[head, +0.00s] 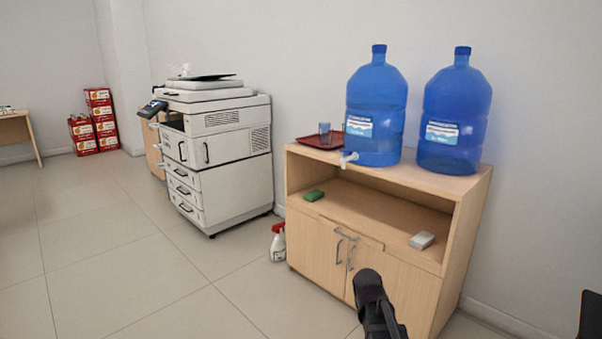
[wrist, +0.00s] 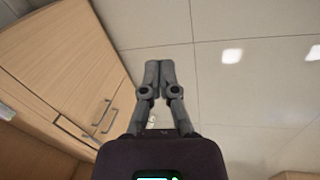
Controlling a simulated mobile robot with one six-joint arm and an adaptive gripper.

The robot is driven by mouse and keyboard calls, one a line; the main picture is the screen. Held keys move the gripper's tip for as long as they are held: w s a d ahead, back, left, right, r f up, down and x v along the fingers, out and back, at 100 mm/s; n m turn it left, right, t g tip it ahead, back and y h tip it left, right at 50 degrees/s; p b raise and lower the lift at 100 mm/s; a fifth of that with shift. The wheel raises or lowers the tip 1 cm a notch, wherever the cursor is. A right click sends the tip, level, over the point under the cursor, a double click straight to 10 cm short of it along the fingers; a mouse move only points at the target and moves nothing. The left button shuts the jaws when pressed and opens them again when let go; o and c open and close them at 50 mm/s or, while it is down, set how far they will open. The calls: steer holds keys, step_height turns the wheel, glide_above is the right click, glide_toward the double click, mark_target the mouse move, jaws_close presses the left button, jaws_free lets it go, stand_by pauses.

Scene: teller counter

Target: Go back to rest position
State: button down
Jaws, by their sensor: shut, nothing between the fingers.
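My gripper (wrist: 159,68) shows in the middle of the wrist view, with its two grey fingers together and nothing between them. A dark part of my arm (head: 372,298) rises at the bottom of the head view, in front of the wooden cabinet (head: 315,244). In the wrist view the cabinet doors (wrist: 62,58) with their metal handles lie to the left of the fingers. The fingers appear apart from the doors. A pale tiled surface (wrist: 235,100) fills the right of that view.
Two blue water bottles (head: 376,105) (head: 457,112) stand on the cabinet, beside a red tray (head: 315,142) with a cup (head: 325,132). A green sponge (head: 314,196) and a small pale box (head: 422,240) lie on its shelf. A spray bottle (head: 278,245) and a printer (head: 215,150) stand left.

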steer(key=s+a+m+g+y, duration=0.25)
steer(key=s+m, duration=0.35)
steer(key=s, duration=0.7)
step_height(320, 180, up, 38)
steer(key=p, duration=3.8)
steer(key=shift+w+a+m+t, duration=0.2)
steer(key=shift+w+m+t, duration=0.1)
steer(key=shift+t, duration=0.15)
steer(key=shift+h, duration=0.25)
